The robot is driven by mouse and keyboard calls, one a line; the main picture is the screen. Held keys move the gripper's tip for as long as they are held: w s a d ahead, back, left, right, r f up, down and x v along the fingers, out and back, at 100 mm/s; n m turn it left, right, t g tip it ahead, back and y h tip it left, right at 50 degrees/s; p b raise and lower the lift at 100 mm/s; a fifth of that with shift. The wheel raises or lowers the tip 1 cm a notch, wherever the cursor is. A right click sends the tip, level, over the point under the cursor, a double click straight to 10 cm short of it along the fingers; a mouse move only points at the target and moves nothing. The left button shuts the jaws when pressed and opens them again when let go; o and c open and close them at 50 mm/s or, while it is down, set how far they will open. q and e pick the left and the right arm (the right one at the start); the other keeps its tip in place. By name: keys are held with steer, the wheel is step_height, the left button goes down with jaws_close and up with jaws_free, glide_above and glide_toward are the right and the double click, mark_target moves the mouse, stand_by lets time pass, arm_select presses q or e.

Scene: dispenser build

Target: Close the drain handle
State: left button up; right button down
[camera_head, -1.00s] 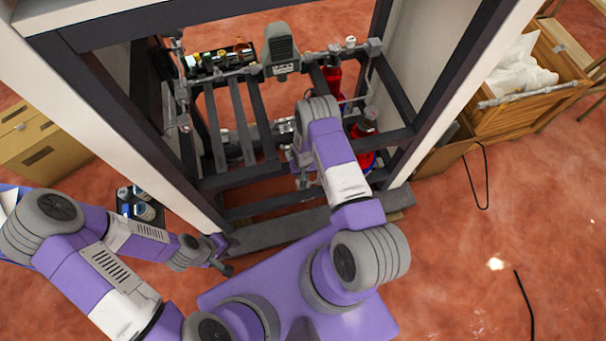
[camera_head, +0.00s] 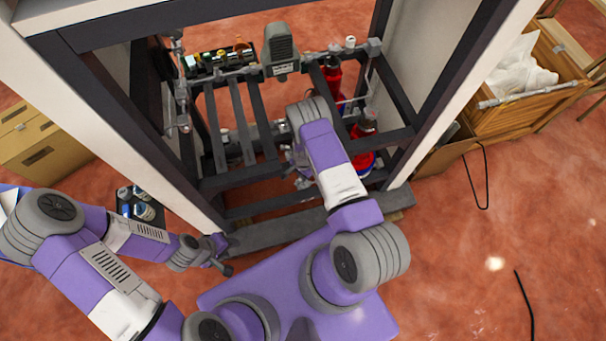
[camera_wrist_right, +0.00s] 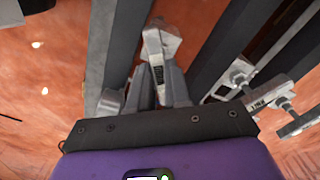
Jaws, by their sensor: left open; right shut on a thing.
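The drain handle, a light grey piece (camera_wrist_right: 162,42), shows at the top middle of the right wrist view. My right gripper (camera_wrist_right: 162,88) is shut on it, with its two grey fingers close together. In the head view, my right wrist reaches into the dark frame and hides the handle and most of this gripper. My left gripper (camera_head: 226,265) is open and empty, low at the left, outside the frame and well apart from the handle.
Grey valve fittings (camera_wrist_right: 262,97) sit right of my right gripper. Dark frame bars (camera_wrist_right: 210,50) run close by on both sides. Red bottles (camera_head: 362,158) stand behind my right arm. A wooden crate (camera_head: 515,110) is at the right. Floor at the lower right is mostly clear.

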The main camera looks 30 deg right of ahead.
steer(key=m, duration=0.6)
steer(key=shift+m, duration=0.3)
stand_by(0.5)
steer(key=c, duration=1.1)
jaws_free()
step_height(320, 180, up, 8)
steer(key=p, duration=0.3)
steer(key=shift+f, duration=0.2)
